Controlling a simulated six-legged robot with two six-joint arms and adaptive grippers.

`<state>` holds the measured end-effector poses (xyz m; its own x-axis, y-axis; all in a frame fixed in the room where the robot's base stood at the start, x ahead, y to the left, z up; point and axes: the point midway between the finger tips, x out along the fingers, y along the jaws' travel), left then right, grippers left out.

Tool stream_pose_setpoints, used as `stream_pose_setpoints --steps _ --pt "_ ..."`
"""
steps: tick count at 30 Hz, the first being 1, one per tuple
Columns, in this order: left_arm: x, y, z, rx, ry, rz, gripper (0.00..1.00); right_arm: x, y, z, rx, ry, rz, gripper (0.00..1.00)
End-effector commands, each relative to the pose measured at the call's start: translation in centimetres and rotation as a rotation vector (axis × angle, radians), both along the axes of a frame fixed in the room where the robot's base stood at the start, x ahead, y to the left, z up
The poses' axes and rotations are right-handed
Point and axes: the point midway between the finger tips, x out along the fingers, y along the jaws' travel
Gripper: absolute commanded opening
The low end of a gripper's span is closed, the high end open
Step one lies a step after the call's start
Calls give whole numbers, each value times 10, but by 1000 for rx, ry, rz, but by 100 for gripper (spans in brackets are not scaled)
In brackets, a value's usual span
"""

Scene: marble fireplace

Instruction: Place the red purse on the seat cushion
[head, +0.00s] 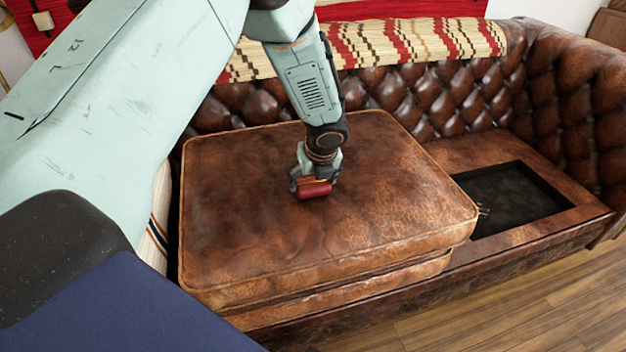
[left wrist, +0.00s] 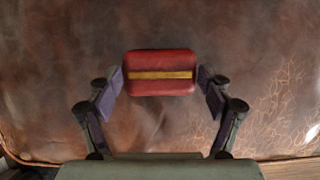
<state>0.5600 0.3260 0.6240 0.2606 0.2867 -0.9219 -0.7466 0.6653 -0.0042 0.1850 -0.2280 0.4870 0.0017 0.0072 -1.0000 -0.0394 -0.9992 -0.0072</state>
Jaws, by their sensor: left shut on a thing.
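The red purse (head: 314,189) is small and rounded, and sits at the end of my left arm over the brown leather seat cushion (head: 240,235). In the left wrist view the purse (left wrist: 160,60) shows a yellow band across its middle. My left gripper (left wrist: 160,78) has a finger on each side of the purse and is shut on it. The purse is at or just above the cushion's top; I cannot tell whether it touches. The cushion (left wrist: 50,60) fills most of the left wrist view. My right gripper is not in view.
The cushion lies stacked on another cushion on a tufted leather sofa (head: 570,90). To the right is a dark recessed opening (head: 510,195) in the sofa's base. A striped blanket (head: 420,40) lies over the backrest. The wooden floor (head: 500,310) is at the lower right.

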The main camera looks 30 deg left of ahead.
Motion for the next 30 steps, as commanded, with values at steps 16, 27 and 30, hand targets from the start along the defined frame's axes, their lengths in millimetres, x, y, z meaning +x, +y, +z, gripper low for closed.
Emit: stream_pose_setpoints --steps 16,27,30 --pt "0 0 -2 0 0 0 100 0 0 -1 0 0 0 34" --pt "-8 -9 36 0 0 -1 100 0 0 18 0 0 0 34" --pt "-14 -16 57 1 1 -2 100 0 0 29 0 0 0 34"
